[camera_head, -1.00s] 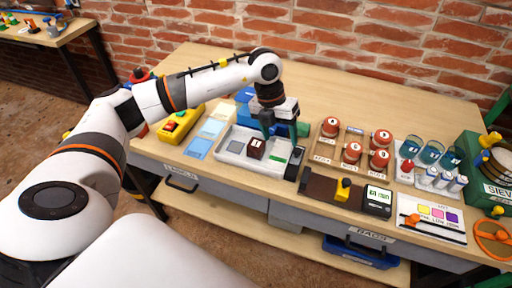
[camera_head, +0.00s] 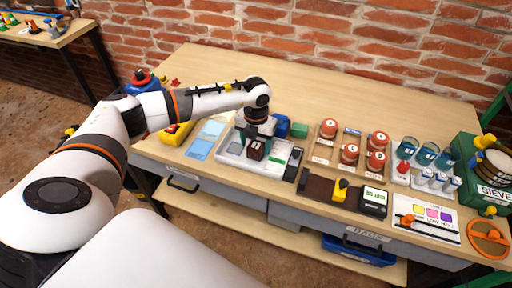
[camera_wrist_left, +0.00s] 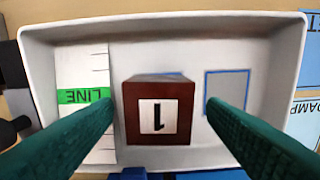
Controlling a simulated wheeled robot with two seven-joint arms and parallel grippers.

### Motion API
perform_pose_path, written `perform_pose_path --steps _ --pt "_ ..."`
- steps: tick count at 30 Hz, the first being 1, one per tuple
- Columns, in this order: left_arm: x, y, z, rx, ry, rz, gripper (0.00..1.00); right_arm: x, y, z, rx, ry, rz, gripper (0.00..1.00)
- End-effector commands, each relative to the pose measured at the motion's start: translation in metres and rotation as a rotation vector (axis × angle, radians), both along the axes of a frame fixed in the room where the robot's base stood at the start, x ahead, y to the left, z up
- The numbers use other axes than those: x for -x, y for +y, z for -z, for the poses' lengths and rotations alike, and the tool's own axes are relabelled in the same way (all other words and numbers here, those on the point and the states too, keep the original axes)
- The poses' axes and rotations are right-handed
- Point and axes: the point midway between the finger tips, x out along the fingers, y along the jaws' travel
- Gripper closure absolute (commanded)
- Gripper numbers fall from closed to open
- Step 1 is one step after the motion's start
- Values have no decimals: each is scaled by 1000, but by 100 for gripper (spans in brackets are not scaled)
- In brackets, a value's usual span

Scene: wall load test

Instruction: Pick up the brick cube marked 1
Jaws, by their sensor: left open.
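The brick cube marked 1 (camera_head: 256,149) is dark red-brown with a white label. It sits in the white tray (camera_head: 232,158) on the bench. In the left wrist view the cube (camera_wrist_left: 158,108) stands between my two green fingertips, its "1" upside down, with gaps on both sides. My left gripper (camera_head: 255,147) points down over the tray, open around the cube; it also shows in the left wrist view (camera_wrist_left: 160,115). The head view does not show clearly how low the fingertips are. My right gripper is not in view.
The tray holds a green LINE strip (camera_wrist_left: 84,96) and a grey square outlined in blue (camera_wrist_left: 226,92). Blue and green blocks (camera_head: 298,130) stand behind it. Red-topped jars (camera_head: 350,153) and a dark rail with a yellow knob (camera_head: 340,187) lie right. The bench's back is clear.

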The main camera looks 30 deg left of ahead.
Motion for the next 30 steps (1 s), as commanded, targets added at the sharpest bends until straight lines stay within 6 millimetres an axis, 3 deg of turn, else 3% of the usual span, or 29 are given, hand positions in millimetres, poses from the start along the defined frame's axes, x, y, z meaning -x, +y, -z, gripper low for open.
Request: perform_pose_path --steps 4,12,21,30 --pt "1 -1 15 0 1 2 34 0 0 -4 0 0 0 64" --pt "1 -1 18 1 0 2 35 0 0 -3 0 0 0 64" --pt "1 -1 18 1 0 2 84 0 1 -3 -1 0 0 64" --pt "0 -1 12 1 -3 2 86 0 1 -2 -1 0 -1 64"
